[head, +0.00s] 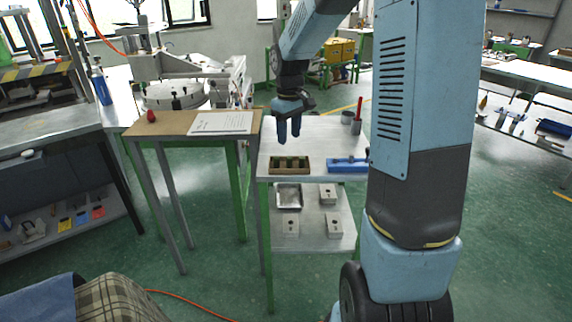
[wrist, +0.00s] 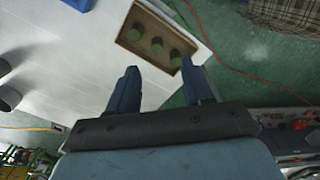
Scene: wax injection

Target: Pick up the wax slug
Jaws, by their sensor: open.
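Several green wax slugs stand in a brown tray (head: 289,171) at the front left of the small white-topped table. A wax slug (head: 291,163) shows small in the head view. In the wrist view, three round green slugs, the middle wax slug (wrist: 157,45) among them, sit in a row in the tray. My gripper (head: 288,138) hangs above the table, behind the tray in the head view, fingers down. In the wrist view my gripper (wrist: 162,80) has its blue fingers apart with nothing between them; the tray lies beyond the fingertips.
A blue block-like object (head: 347,165) lies right of the tray. Grey cups and a red stick (head: 359,108) stand farther back. A brown-topped table (head: 175,125) with a paper sheet adjoins on the left. The shelf below (head: 315,235) holds metal blocks and a tray. The white tabletop's middle is clear.

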